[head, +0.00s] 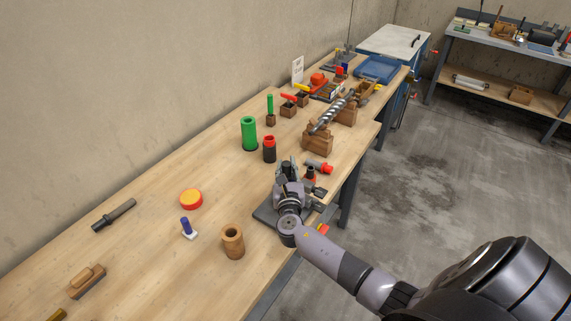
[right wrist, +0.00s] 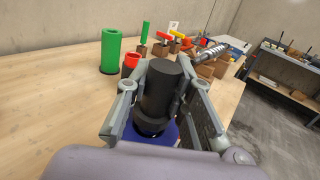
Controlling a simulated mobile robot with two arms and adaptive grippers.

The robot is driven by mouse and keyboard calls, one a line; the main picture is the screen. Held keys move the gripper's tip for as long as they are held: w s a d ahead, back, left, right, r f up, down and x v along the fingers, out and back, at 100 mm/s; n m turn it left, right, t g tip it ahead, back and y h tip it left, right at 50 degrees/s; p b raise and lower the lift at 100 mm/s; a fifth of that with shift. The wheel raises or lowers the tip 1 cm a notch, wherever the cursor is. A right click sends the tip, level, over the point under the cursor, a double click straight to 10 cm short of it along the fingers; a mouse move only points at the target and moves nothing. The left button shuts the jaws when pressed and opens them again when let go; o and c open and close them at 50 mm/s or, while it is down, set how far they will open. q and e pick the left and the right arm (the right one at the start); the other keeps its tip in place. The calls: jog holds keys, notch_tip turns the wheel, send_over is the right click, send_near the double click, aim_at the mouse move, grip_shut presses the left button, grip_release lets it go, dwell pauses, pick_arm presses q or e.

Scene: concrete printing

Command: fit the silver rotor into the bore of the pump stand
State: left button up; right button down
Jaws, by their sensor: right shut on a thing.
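The silver rotor (head: 335,112) is a spiral rod lying across wooden blocks (head: 318,140) on the bench; it also shows in the right wrist view (right wrist: 212,52). My right gripper (head: 294,176) is well in front of the rotor, over a dark flat base (head: 264,215) near the bench's front edge. In the right wrist view the gripper is shut on a black cylinder (right wrist: 163,88), with a dark blue round part below it. I cannot tell whether this is part of the pump stand; its bore is not visible. My left gripper is not in view.
A green tube (head: 249,132) and a red-topped dark cylinder (head: 269,150) stand behind my right gripper. An orange-and-black part (head: 319,166) lies close beside it. A wooden cylinder (head: 233,242) stands to its left. Bare bench lies around the yellow-and-red disc (head: 191,199).

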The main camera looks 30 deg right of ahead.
jog(key=shift+s+d+f+h, duration=0.1)
jog(key=shift+s+f+h, duration=0.1)
jog(key=shift+h, duration=0.1)
jog(key=shift+w+f+m+g+h, duration=0.1)
jog(key=shift+m+g+h, duration=0.3)
jog(key=shift+m, duration=0.1)
jog(key=m+g+h+b, duration=0.2)
jog(key=h, duration=0.1)
jog(key=shift+f+m+g, duration=0.25)
jog(key=shift+m+g, duration=0.05)
jog(key=shift+g, duration=0.1)
jog(key=shift+r+m+g+h+b, duration=0.1)
jog(key=shift+m+g+h+b, duration=0.4)
jog(key=shift+m+g+h, duration=0.25)
jog(key=shift+s+g, duration=0.2)
jog(key=shift+g, duration=0.05)
